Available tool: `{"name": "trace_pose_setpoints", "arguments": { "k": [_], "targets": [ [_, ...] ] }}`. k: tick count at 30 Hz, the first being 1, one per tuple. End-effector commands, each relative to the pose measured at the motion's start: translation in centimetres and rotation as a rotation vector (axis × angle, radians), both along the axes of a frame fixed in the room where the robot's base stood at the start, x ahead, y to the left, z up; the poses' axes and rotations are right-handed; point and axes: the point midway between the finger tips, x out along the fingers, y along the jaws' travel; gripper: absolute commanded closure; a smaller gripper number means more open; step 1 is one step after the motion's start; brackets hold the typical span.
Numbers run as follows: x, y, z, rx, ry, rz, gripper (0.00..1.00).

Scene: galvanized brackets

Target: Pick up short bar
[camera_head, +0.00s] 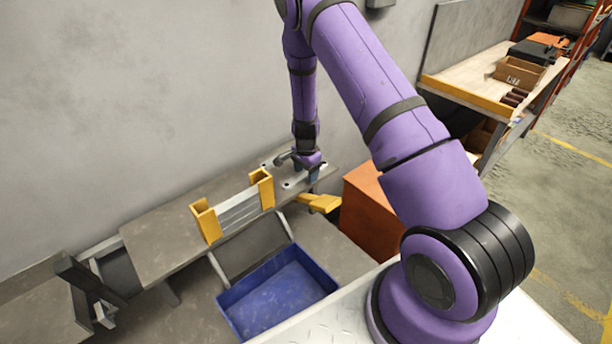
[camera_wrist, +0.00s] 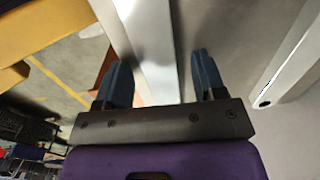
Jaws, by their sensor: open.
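My gripper (camera_head: 303,175) is at the right end of the grey bench, low over galvanized metal pieces. In the wrist view my gripper (camera_wrist: 162,78) is open, with one blue-grey finger on each side of a pale metal bar (camera_wrist: 150,40). I cannot tell whether the fingers touch this bar. A second metal bar (camera_wrist: 292,70) with a hole near its end lies apart to the right in the wrist view. Metal also shows beside the gripper in the head view (camera_head: 290,184). The gripper partly hides the pieces there, and which one is the short bar is unclear.
A yellow-ended rack (camera_head: 205,222) holding long metal bars stands on the bench (camera_head: 150,240), left of my gripper. A blue bin (camera_head: 228,309) lies below in front. An orange box (camera_head: 368,215) stands to the right. The wall is close behind the bench.

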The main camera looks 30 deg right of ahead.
Motion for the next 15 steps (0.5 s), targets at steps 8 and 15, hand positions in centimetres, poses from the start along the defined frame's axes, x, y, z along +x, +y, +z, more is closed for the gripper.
{"name": "trace_pose_setpoints", "arguments": {
  "k": [8, 15],
  "targets": [
    [0.03, 0.03, 0.06, 0.000, -0.001, 0.000, 0.73],
    [0.05, 0.02, 0.09, 0.000, -0.001, 0.000, 0.97]
  ]
}}
